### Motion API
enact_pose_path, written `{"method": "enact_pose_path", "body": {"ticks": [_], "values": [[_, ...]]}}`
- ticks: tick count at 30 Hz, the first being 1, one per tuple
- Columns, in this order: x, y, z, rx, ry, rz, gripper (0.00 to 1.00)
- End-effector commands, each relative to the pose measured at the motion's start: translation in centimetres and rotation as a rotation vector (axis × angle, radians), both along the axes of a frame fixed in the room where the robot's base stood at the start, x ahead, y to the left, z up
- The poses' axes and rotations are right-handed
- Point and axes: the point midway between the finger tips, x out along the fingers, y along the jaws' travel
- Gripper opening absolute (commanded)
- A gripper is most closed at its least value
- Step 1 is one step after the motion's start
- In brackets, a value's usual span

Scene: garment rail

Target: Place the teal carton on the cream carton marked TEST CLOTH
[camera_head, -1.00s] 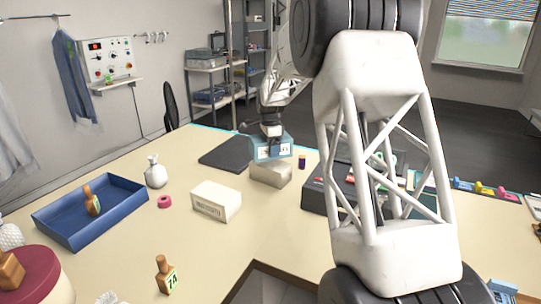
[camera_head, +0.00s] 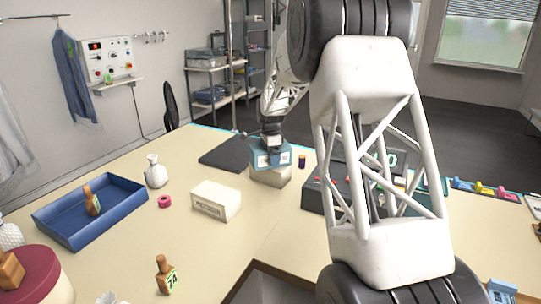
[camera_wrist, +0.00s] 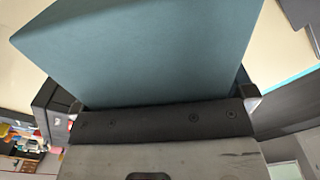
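The teal carton (camera_head: 270,156) is upright in my gripper (camera_head: 271,143), directly over a cream carton (camera_head: 268,178). Its lower edge meets or nearly meets that carton's top; I cannot tell whether they touch. No marking is readable on this cream carton. A second cream carton (camera_head: 216,201) stands nearer, with printed text on its front too small to read. In the wrist view the teal carton (camera_wrist: 150,55) fills the space between the fingers of my gripper (camera_wrist: 152,98), which is shut on it. The cream cartons cannot be made out there.
A dark flat mat (camera_head: 229,153) lies behind on the table. A blue tray (camera_head: 70,238) with a brown bottle, a white bottle (camera_head: 156,172) and a pink ring (camera_head: 165,201) are left. A dark case (camera_head: 318,194) stands right.

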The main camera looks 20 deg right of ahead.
Motion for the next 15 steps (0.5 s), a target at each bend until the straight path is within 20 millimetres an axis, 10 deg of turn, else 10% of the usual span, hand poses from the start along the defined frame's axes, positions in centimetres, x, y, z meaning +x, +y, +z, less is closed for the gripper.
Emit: {"method": "enact_pose_path", "body": {"ticks": [15], "values": [[0.0,0.0,1.7,0.0,-0.001,0.0,1.0]]}}
